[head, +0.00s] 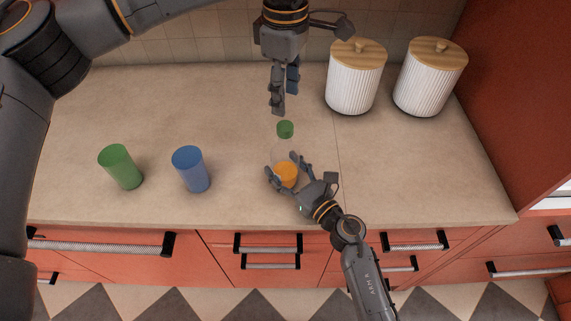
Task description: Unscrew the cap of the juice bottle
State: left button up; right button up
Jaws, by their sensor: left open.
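The juice bottle (286,174) stands upright on the counter, clear in its upper part with orange juice low down. Its green cap (285,129) is on top. My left gripper (278,108) points down from above, just behind and over the cap. It is open and looks apart from the cap. My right gripper (286,167) reaches in from the lower right, with its fingers on both sides of the bottle's body, and looks shut on it. Its fingers hide part of the bottle's sides.
A green cup (121,167) and a blue cup (191,169) stand on the counter (230,95) to the left. Two white ribbed canisters with wooden lids, one nearer (354,80) and one farther right (428,80), stand at the back right. The counter's right front is clear.

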aim_at(285, 126)
grip_shut()
pick_arm(q)
jog(key=m, duration=0.3)
jog(key=shift+m, duration=0.4)
jog(key=m, duration=0.7)
jog(key=shift+m, duration=0.3)
jog(key=m, duration=1)
jog(key=shift+w+m, duration=0.1)
jog(key=shift+m, duration=0.2)
jog(key=shift+f+m, duration=0.3)
jog(key=shift+f, duration=0.1)
notch_tip(285, 126, down, 7)
jog(key=shift+f, duration=0.15)
